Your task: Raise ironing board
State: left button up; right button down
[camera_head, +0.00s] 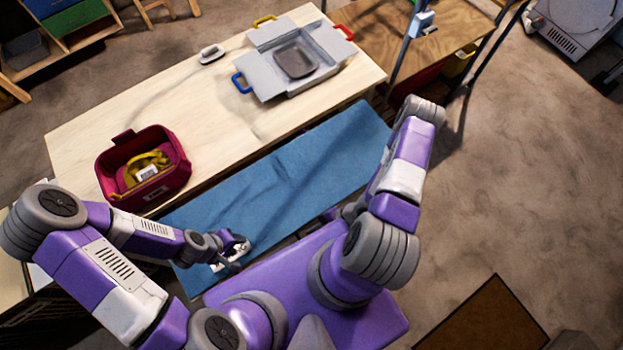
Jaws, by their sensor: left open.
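The ironing board (290,170) shows as a long blue surface in the head view. It lies between my body and the wooden table, running from lower left to upper right. My left gripper (238,253) is open at the near edge of the board, toward its left end. I cannot tell whether it touches the board. My right arm reaches to the board's right part and folds back. Its gripper is hidden behind the arm and my body. The board's legs are hidden.
A wooden table (90,140) stands behind the board. It holds a dark red basket (178,182), a grey open box (330,75) with coloured handles and a small white object (211,53). A shelf with a wooden top stands at upper right. Floor (540,190) is clear at right, with a brown mat (485,320).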

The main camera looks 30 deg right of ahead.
pick_arm(q)
jog(key=shift+a+r+p, duration=0.1)
jog(key=shift+r+p, duration=0.2)
jog(key=shift+r, duration=0.15)
pick_arm(e)
jog(key=shift+r, duration=0.85)
pick_arm(q)
jog(key=shift+r, duration=0.1)
pick_arm(e)
jog(key=c, duration=1.5)
grip_release()
jog(key=shift+o, duration=0.2)
pick_arm(q)
jog(key=shift+s, duration=0.1)
pick_arm(e)
jog(key=shift+d, duration=0.1)
